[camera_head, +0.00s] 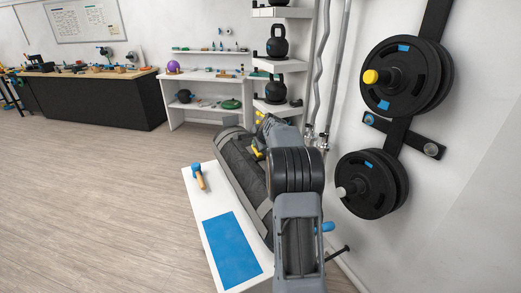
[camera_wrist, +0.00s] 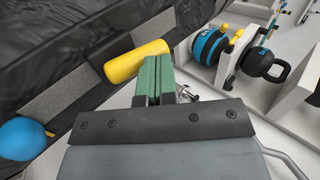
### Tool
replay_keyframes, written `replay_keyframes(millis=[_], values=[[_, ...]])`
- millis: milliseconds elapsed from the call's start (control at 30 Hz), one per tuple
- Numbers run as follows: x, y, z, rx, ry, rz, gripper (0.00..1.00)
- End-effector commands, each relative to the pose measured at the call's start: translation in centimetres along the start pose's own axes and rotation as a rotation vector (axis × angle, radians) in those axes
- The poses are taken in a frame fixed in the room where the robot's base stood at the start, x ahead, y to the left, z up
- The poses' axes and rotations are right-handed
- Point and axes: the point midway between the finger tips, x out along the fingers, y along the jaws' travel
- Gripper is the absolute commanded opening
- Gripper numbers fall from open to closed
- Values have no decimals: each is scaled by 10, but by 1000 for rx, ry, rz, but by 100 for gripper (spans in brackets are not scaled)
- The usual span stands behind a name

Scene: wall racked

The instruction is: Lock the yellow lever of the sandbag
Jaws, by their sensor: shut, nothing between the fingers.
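The dark grey sandbag (camera_head: 238,160) lies lengthwise on a white bench, partly hidden by my arm. Its black fabric and grey strap fill the left of the wrist view (camera_wrist: 75,48). The yellow lever (camera_wrist: 137,62) is a thick rounded bar lying slantwise against the bag's side; a small yellow part of it shows beside my arm in the head view (camera_head: 258,153). My gripper (camera_wrist: 153,75) has green fingers, shut together and empty. Their tips are right beside the lever's right half; I cannot tell whether they touch it. The gripper is hidden behind my arm in the head view.
A blue round knob (camera_wrist: 23,138) is at the wrist view's left edge. On the white bench (camera_head: 192,215) are a blue mat (camera_head: 231,249) and a blue-headed mallet (camera_head: 199,177). Weight plates (camera_head: 368,184) hang on the right wall. Kettlebells (camera_head: 277,89) stand on shelves behind. The floor left is clear.

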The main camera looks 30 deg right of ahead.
Motion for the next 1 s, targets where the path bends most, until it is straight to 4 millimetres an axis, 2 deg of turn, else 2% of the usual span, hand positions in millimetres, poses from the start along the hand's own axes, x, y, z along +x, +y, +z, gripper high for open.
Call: replay_keyframes(millis=[200,700,1000], values=[[2,0,0,0,1,-1,0],[-38,0,0,0,1,-1,0],[-47,1,0,0,0,0,0]])
